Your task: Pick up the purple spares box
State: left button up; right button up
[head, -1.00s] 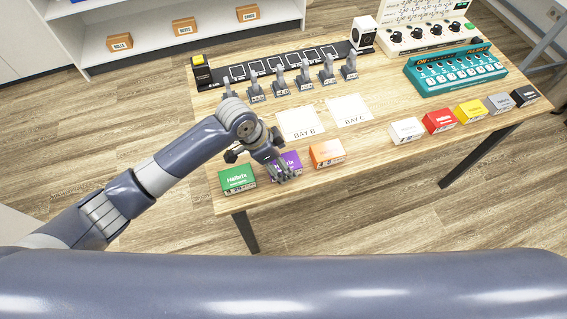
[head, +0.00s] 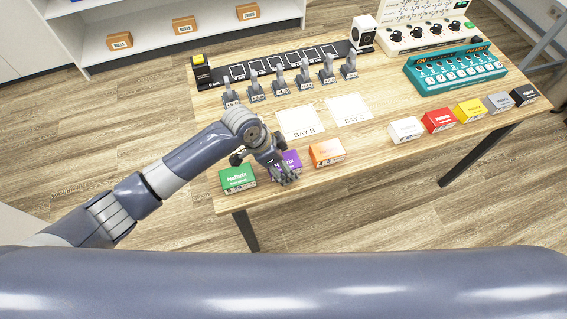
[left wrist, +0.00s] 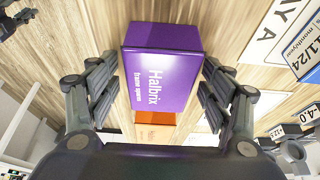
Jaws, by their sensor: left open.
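The purple spares box (head: 293,157) stands near the front edge of the wooden table, between the green box (head: 237,179) and the orange box (head: 326,152). My left gripper (head: 286,177) is at its front and hides part of it in the head view. In the left wrist view the purple box (left wrist: 160,68) shows its white lettering, between my open left fingers (left wrist: 158,88), with a gap on both sides. I cannot tell how deep the fingers reach along it.
White, red, yellow, grey and black boxes (head: 438,120) line the right front. Paper sheets for bays B (head: 300,122) and C lie behind the orange box. A row of grey levers (head: 279,82) and a teal panel (head: 455,70) stand further back.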

pick_arm(q)
jog(key=c, duration=1.2)
jog(key=shift+r, duration=0.1)
